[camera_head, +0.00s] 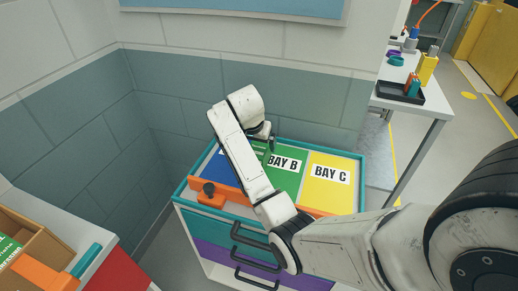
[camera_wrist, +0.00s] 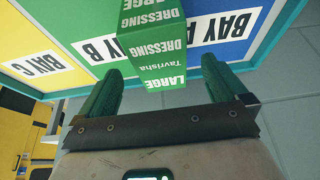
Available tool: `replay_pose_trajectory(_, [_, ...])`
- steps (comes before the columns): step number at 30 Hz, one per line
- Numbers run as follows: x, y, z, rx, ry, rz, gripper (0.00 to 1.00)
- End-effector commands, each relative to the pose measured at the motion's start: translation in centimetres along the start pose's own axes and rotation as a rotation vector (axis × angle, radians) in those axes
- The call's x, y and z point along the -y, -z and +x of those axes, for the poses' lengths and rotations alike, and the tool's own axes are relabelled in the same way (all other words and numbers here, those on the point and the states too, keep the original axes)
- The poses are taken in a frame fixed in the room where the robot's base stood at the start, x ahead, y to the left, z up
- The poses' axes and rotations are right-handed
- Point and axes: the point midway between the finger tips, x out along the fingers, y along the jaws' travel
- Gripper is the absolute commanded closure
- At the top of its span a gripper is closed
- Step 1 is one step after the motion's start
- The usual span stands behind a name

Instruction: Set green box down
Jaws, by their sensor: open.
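The green box (camera_wrist: 152,40), printed "LARGE DRESSING", shows upside down in the wrist view. It appears to stand on the marked cabinet top, near the border of the green BAY B area (camera_wrist: 84,15) and the blue BAY A area (camera_wrist: 208,45). The arm mostly hides it in the head view. My gripper (camera_wrist: 163,78) is open, its two green fingers apart on either side of the box's near end. Clear gaps show between the fingers and the box in the picture. Whether the fingertips reach past its near face is hard to tell.
The yellow BAY C area (camera_head: 331,183) is bare. A teal rim (camera_head: 318,148) edges the cabinet top, with walls behind. An orange piece with a dark knob (camera_head: 208,190) is at the front left. A table with a black tray (camera_head: 400,92) stands right; an open carton (camera_head: 30,240) is left.

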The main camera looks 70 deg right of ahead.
Motion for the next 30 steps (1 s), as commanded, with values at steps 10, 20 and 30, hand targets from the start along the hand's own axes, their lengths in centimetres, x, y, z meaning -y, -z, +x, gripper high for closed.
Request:
replay_pose_trajectory(10, [0.1, 0.0, -4.9, 0.000, 0.000, 0.000, 0.01])
replay_pose_trajectory(20, [0.0, 0.0, -5.4, 0.000, 0.000, 0.000, 0.01])
replay_pose_trajectory(30, [0.0, 0.0, -5.3, 0.001, 0.000, 0.000, 0.01])
